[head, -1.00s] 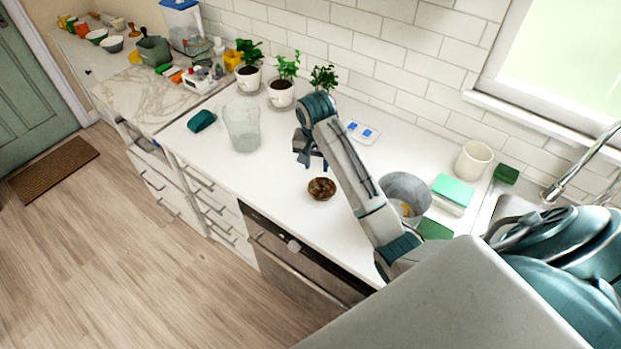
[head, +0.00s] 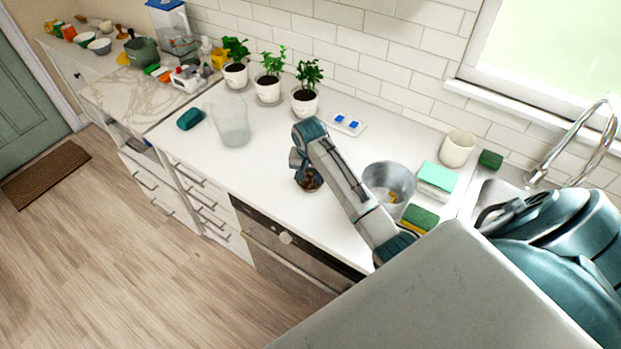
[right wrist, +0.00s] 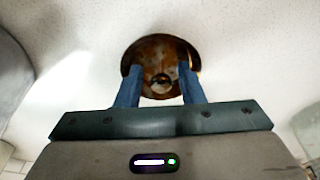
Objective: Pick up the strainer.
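The strainer (head: 311,184) is a small round brown, rusty-looking metal piece on the white counter, partly hidden by my right gripper in the head view. In the right wrist view the strainer (right wrist: 160,52) shows its round rim and a small central knob. My right gripper (right wrist: 160,80) is directly over it, pointing down. Its two blue fingers are apart, one on each side of the knob and within the rim's outline. I cannot tell whether they touch it. In the head view the right gripper (head: 304,170) is small and mostly seen from behind. My left gripper is not in view.
The counter left of the strainer is clear.

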